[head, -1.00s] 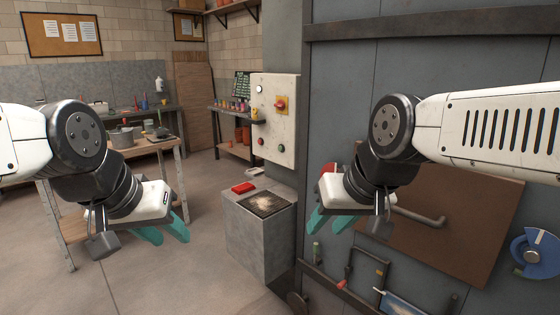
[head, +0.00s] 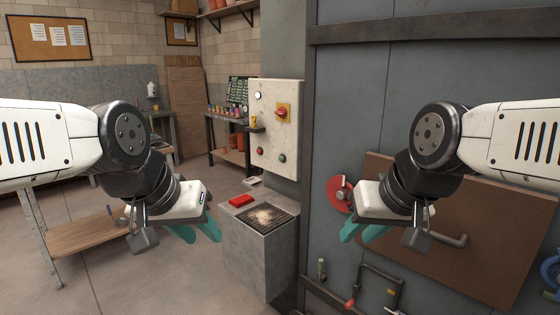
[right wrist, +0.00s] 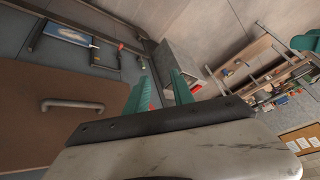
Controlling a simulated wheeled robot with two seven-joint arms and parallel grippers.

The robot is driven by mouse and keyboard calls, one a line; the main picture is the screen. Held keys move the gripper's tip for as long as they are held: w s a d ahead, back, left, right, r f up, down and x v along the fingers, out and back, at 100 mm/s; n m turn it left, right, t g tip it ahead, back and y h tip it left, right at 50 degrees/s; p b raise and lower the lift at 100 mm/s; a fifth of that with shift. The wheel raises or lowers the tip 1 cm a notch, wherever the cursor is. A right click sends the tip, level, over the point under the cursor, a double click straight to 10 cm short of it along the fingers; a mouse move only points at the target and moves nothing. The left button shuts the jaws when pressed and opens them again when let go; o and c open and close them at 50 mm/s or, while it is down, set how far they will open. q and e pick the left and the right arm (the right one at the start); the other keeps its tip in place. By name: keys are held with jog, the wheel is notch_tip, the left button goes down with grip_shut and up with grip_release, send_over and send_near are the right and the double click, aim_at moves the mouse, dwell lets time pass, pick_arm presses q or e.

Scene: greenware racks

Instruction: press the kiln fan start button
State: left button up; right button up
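The control panel (head: 262,132) is a pale upright box on the grey wall column. Any button labels are too small to read. My left gripper (head: 204,235) is open and empty, lower left of the panel. My right gripper (head: 356,238) is open and empty, lower right of it, in front of the grey door. The right wrist view shows its two teal fingers apart (right wrist: 160,88). Neither gripper touches the panel.
A grey block (head: 248,250) stands below the panel, with a red object (head: 241,200) and a dark grille (head: 268,216) on top. The large grey door (head: 350,110) has a brown plate (head: 490,255) with a handle. A shelf table (head: 85,235) stands left. Floor between is clear.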

grip_shut()
dwell(1.5)
